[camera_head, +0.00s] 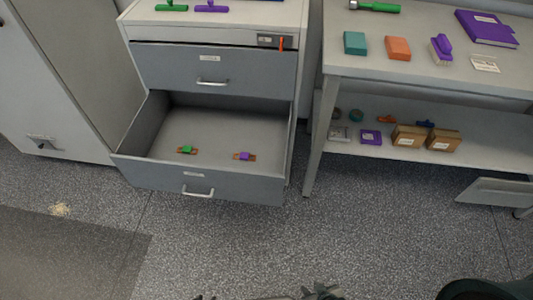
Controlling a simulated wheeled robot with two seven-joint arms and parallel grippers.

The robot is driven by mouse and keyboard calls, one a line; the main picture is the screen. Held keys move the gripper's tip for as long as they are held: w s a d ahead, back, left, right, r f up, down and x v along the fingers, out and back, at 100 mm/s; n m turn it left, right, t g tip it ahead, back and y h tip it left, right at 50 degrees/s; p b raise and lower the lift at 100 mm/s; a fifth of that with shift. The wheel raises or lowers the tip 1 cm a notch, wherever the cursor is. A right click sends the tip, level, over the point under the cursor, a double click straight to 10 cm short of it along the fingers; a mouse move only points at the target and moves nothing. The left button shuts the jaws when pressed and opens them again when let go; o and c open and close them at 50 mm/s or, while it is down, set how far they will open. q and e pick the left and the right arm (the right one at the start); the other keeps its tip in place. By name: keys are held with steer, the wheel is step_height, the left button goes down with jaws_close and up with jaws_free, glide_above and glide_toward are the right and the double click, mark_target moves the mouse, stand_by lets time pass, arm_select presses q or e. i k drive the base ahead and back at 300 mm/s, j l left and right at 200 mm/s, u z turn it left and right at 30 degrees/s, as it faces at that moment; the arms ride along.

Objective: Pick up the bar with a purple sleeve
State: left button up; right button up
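The bar with a purple sleeve (244,156) lies in the open lower drawer (200,184) of the grey cabinet, on the right side of the drawer floor. Its ends are brown. A similar bar with a green sleeve (187,150) lies to its left, apart from it. My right gripper (322,292) shows only as a dark sliver at the bottom edge, well in front of the drawer and away from the bars. Its fingers are mostly cut off, so its opening is hidden.
The cabinet's upper drawer (214,70) is shut. Green (171,7) and purple (211,7) handled things lie on top. The floor before the drawer is clear.

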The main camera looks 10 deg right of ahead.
mark_target(243, 155)
steer(key=i+j+z, duration=0.25)
steer(key=j+z, duration=0.55)
steer(key=j, duration=0.2)
steer(key=i+j+z, duration=0.1)
steer(key=j, duration=0.6)
steer(key=i+j, duration=0.15)
steer(key=j, duration=0.55)
steer(key=i+j+z, duration=0.15)
steer(key=j, duration=0.55)
steer(key=k, duration=0.05)
